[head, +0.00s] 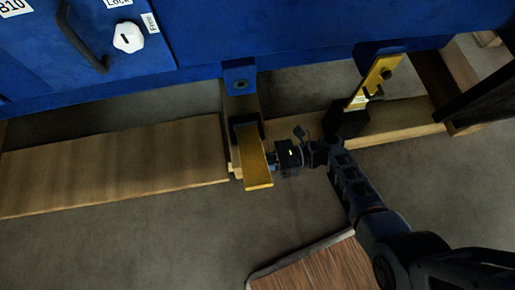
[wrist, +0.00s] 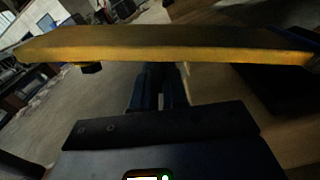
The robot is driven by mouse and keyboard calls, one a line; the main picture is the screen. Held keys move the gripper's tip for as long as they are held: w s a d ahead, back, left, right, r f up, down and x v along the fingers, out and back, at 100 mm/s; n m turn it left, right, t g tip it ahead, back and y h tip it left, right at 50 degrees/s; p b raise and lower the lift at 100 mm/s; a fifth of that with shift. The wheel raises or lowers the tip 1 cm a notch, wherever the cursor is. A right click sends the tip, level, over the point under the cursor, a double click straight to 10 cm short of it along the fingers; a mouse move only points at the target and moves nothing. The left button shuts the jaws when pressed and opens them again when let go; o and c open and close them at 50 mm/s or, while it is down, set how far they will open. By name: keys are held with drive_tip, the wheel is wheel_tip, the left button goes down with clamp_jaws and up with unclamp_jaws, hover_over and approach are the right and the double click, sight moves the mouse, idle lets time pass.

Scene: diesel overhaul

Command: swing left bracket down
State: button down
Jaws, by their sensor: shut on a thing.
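The left bracket (head: 254,160) is a yellow bar below the blue cabinet, running from a dark mount down toward the front of the picture. My gripper (head: 274,158) reaches it from the right and is shut on its edge. In the wrist view the yellow bar (wrist: 170,45) crosses the top of the picture, and my gripper (wrist: 158,88) meets its underside. The fingertips are partly hidden by the bar. A second yellow bracket (head: 374,80) stands tilted to the right, apart from my gripper.
The blue cabinet (head: 290,35) fills the back, with a white knob (head: 128,38) and a dark handle. A wooden beam (head: 115,165) lies on the floor at left; another timber (head: 405,120) lies at right. A brown board (head: 310,268) is at the front. Grey floor is free at front left.

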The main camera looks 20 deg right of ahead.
drive_tip(key=c, duration=1.2)
unclamp_jaws()
drive_tip(key=shift+w, duration=0.1)
drive_tip(key=shift+o, duration=0.2)
drive_tip(key=shift+r, duration=0.1)
drive_tip(key=s+d+p, duration=0.1)
drive_tip(key=d, duration=0.6)
drive_tip(key=shift+s+d, duration=0.3)
drive_tip(key=shift+s, duration=0.1)
drive_tip(key=shift+d, duration=0.1)
